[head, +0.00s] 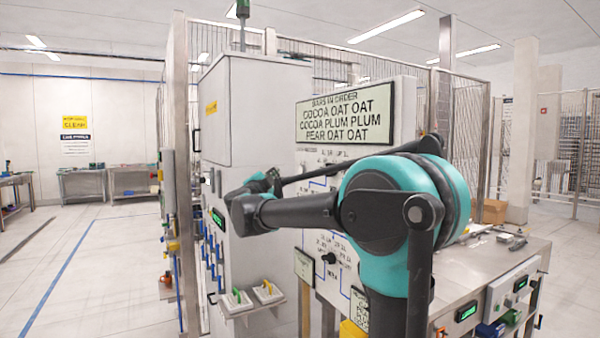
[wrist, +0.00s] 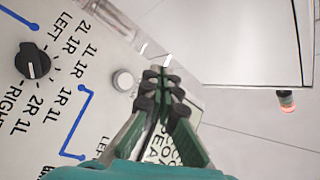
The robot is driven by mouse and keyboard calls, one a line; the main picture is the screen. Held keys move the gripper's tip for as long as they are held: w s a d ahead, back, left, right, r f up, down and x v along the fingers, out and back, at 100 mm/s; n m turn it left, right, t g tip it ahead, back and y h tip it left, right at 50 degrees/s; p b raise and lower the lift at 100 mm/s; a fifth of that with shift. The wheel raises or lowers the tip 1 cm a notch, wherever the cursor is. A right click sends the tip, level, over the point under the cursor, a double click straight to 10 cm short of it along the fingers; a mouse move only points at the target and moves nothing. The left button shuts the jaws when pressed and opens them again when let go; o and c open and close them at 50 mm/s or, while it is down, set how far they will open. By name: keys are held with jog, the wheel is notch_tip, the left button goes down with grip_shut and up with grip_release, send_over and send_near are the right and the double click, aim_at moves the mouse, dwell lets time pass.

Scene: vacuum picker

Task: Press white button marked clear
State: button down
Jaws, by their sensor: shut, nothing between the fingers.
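A round white button (wrist: 123,80) sits on the white panel in the wrist view, just left of my fingertips. No label on it can be read, so I cannot tell whether it says clear. My gripper (wrist: 163,75) is shut and empty, its dark fingertips together beside the button. I cannot tell whether they touch the panel. In the head view my arm hides part of the panel, and I cannot make out the button there.
A black knob (wrist: 33,65) with left and right labels and blue lines is on the panel. A sign (head: 345,115) lists bars in order. A steel counter (head: 485,262) stands right, and a small shelf (head: 252,307) juts out below. Open floor (head: 90,255) lies left.

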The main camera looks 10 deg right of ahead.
jog(key=w+d, duration=0.2)
jog(key=d, duration=0.4)
jog(key=shift+d, duration=0.2)
dwell(1.4)
jog(key=shift+w+d, duration=0.1)
jog(key=shift+d, duration=0.15)
jog(key=shift+w+d, duration=0.1)
jog(key=shift+d, duration=0.2)
dwell(0.7)
jog(key=shift+a, duration=0.1)
jog(key=shift+s+a, duration=0.25)
jog(key=shift+a, duration=0.35)
jog(key=shift+s+a, duration=0.25)
jog(key=shift+a, duration=0.55)
jog(key=shift+s+a, duration=0.25)
jog(key=shift+a, duration=0.55)
jog(key=shift+s+a, duration=0.25)
jog(key=shift+a, duration=0.55)
